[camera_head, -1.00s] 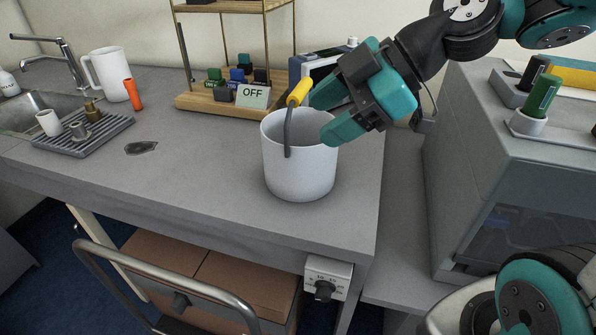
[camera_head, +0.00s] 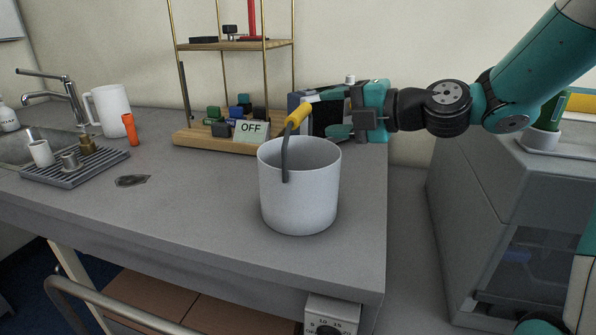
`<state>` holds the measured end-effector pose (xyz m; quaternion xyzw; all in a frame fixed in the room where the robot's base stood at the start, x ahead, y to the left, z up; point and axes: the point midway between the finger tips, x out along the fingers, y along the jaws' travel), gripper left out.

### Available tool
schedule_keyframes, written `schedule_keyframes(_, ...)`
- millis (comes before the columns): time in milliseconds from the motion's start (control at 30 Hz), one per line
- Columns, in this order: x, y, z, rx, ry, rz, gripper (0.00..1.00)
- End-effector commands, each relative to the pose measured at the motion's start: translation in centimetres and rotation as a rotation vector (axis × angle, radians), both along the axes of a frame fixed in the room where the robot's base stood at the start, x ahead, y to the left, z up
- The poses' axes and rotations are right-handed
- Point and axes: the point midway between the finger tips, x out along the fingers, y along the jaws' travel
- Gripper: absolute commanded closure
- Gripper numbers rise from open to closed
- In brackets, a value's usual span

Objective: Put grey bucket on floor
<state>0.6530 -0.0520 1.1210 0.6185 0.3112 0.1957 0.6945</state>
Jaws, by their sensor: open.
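The grey bucket (camera_head: 298,198) stands upright on the grey table (camera_head: 210,215), near its right end. Its dark handle with a yellow grip (camera_head: 297,116) stands up above the rim. My gripper (camera_head: 322,112) is open, with its fingers pointing left, just above and behind the right side of the rim. The fingertips are close to the yellow grip. I cannot tell whether they touch it. The blue floor (camera_head: 55,303) shows at the lower left, beyond the table's front edge.
A wooden shelf stand (camera_head: 232,140) with small blocks and an OFF sign is behind the bucket. A white jug (camera_head: 110,112), an orange tube (camera_head: 130,129), a drip tray (camera_head: 75,168) and a sink are at the left. A grey cabinet (camera_head: 480,190) stands at the right.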

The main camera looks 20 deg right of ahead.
Motion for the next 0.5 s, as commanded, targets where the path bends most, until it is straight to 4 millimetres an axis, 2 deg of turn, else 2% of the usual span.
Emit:
schedule_keyframes(100, 1.6, 1.6, -0.1, 0.001, 0.002, 0.005, 0.43)
schedule_keyframes(367, 3.2, 2.9, -0.7, 0.0, 0.003, 0.001, 0.43)
schedule_keyframes(500, 4.8, 4.3, -0.9, 0.003, 0.005, 0.002, 0.43)
